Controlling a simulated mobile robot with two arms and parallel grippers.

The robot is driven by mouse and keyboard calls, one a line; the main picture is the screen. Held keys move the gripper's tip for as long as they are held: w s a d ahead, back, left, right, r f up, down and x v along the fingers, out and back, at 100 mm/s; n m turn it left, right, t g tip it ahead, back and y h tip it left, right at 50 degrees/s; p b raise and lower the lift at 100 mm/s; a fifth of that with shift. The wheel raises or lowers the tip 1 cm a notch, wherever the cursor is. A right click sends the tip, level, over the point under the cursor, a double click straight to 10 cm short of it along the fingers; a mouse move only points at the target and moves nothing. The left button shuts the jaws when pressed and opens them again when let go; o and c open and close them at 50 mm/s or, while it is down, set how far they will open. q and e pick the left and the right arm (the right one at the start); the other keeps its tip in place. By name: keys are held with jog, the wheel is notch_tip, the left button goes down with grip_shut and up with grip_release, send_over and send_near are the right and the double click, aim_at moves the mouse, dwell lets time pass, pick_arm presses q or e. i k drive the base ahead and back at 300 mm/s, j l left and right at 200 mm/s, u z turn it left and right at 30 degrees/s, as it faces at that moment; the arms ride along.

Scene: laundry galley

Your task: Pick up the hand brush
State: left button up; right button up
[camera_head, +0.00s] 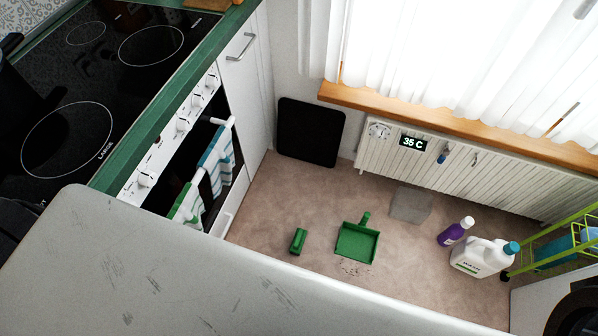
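A small green hand brush (298,240) lies on the floor, left of a green dustpan (357,243). The two are apart, with bare floor between them. The brush is small in the picture, and its bristles cannot be made out. The dustpan's handle points away towards the radiator. Neither of my grippers shows in the head view.
A hob and oven with towels (216,160) stand left. A radiator (480,172) runs under the window. A purple bottle (453,233), white jug (480,257) and green rack (552,245) stand right. Small crumbs (350,268) lie before the dustpan. A pale scratched surface fills the foreground.

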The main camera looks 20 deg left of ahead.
aim_at(297, 245)
jog(key=k+u, duration=0.25)
jog(key=k, duration=0.15)
jog(key=k+u, duration=0.25)
jog(key=k, duration=0.2)
jog(key=k+j, duration=0.2)
jog(key=k, duration=0.2)
jog(key=k+j, duration=0.2)
jog(key=k, duration=0.25)
